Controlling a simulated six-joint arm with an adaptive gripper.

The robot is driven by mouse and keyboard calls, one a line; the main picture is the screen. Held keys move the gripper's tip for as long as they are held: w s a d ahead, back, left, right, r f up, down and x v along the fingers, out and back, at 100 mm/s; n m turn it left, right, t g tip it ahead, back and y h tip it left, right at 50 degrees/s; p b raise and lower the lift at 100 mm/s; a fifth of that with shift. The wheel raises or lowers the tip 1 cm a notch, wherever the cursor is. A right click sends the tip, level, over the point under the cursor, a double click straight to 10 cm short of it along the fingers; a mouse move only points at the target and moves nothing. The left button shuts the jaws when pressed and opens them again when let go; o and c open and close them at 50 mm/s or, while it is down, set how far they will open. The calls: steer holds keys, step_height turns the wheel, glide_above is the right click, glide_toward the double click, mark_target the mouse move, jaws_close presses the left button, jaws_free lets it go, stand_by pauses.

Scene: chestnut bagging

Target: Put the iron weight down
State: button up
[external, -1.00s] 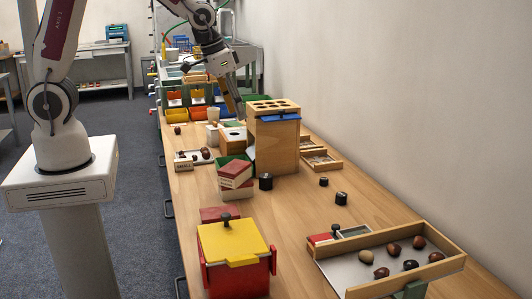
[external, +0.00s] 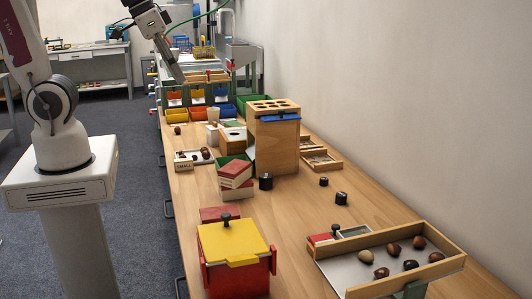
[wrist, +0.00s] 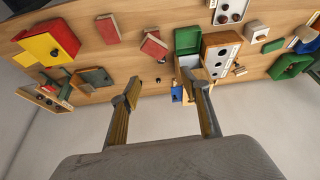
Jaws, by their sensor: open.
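Black iron weights stand upright on the wooden table: one (external: 266,181) in front of the tall wooden box, and two smaller-looking ones, (external: 323,182) and (external: 341,198), to its right. I cannot tell which one the task means. My gripper (external: 181,78) is raised above the far end of the table, well away from these weights. In the wrist view my gripper (wrist: 155,92) has its two fingers wide apart with nothing between them. Small dark objects show beyond the fingers there, too small to identify surely.
The tall wooden box (external: 277,150) with holes in its top stands mid-table. Red boxes (external: 235,175), a red pot with a yellow lid (external: 232,240) and a tray of chestnuts (external: 450,262) are nearer. Coloured bins (external: 177,115) stand at the far end. The wall borders the right side.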

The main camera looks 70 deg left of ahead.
steer(key=s+r, duration=0.1)
steer(key=s, duration=0.8)
steer(key=shift+s+d+m+t, duration=0.25)
steer(key=shift+s+m+t, duration=0.05)
steer(key=shift+s, duration=0.1)
steer(key=c, duration=0.3)
steer(key=shift+r, duration=0.1)
